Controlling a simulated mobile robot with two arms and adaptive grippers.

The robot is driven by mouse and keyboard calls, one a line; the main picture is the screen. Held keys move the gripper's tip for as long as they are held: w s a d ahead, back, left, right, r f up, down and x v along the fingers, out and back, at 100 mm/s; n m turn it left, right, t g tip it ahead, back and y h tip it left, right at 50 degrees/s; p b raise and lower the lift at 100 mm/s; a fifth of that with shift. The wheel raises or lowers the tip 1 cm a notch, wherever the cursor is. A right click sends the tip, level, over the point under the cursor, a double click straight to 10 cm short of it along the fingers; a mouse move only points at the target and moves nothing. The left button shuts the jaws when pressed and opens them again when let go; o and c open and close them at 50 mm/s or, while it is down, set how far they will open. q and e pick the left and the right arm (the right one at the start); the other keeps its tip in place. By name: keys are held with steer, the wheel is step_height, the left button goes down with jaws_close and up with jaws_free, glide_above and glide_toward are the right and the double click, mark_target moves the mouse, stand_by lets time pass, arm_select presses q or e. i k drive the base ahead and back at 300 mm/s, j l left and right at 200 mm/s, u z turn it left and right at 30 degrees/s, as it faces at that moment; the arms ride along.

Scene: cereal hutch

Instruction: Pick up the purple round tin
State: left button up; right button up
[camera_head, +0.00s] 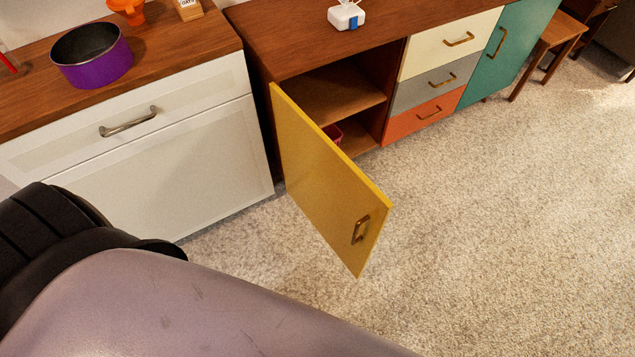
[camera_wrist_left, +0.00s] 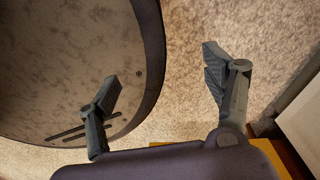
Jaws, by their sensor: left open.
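The purple round tin (camera_head: 104,69) stands upright on the wooden top of the white cabinet, at the upper left of the head view. It is open at the top with a dark inside. My left gripper (camera_wrist_left: 163,85) shows in the left wrist view with its two fingers spread apart and nothing between them. Carpet and my own round base lie behind the fingers. The tin is not in the left wrist view. My left gripper's fingers are not visible in the head view, where a large arm link fills the lower left. My right gripper is in neither view.
An orange funnel-like item (camera_head: 128,10) and a box (camera_head: 188,9) stand behind the tin. The yellow door (camera_head: 325,180) of the wooden hutch (camera_head: 290,55) stands open over the carpet. A white gadget (camera_head: 346,16) sits on the hutch top. Carpet (camera_head: 500,220) to the right is clear.

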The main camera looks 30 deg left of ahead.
mark_target(95, 54)
steer(key=u, duration=2.05)
